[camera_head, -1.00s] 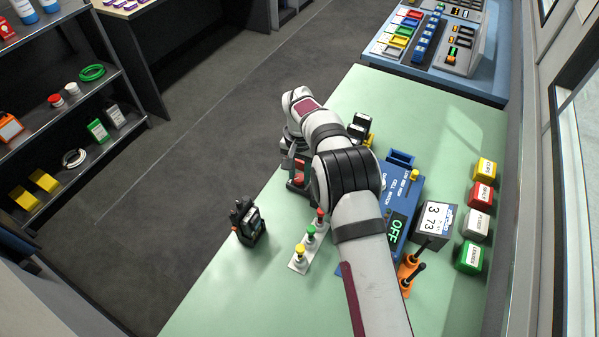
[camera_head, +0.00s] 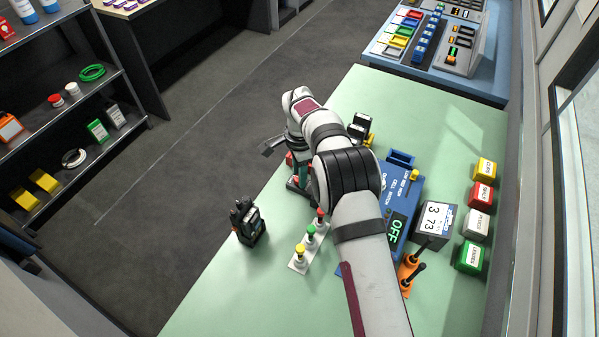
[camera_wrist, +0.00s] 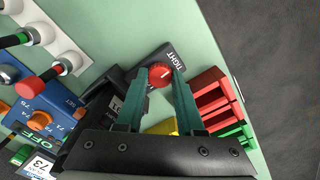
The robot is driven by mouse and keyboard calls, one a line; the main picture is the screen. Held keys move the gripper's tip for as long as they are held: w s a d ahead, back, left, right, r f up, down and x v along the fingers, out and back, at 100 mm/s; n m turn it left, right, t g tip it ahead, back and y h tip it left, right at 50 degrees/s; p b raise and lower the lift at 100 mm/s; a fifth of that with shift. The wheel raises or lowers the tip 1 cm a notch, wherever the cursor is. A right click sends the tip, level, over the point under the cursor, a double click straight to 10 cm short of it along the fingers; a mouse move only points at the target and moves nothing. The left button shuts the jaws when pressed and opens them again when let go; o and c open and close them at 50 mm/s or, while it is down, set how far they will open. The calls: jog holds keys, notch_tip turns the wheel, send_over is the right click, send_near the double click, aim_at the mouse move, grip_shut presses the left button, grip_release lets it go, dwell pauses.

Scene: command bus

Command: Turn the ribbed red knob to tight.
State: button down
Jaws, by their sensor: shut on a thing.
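The red knob (camera_wrist: 160,75) shows in the wrist view with a pale mark on its top. It sits on a dark plate with the word TIGHT (camera_wrist: 178,60) beside it. My gripper (camera_wrist: 161,78) has its two teal fingers on either side of the knob and is shut on it. In the head view my gripper (camera_head: 298,183) is low over the green table (camera_head: 220,290), partly hidden behind my arm. The knob cannot be made out clearly there.
Red blocks (camera_wrist: 208,95) and a yellow piece (camera_wrist: 163,127) lie close to the fingers. A plate with three plungers (camera_head: 312,240), a black device (camera_head: 248,222) and a blue box reading OFF (camera_head: 404,200) stand nearby. The table's front left is clear.

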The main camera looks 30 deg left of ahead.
jog(key=shift+m, duration=0.5)
jog(key=c, duration=0.5)
grip_release()
notch_tip(320, 180, up, 16)
jog(key=shift+f, duration=0.1)
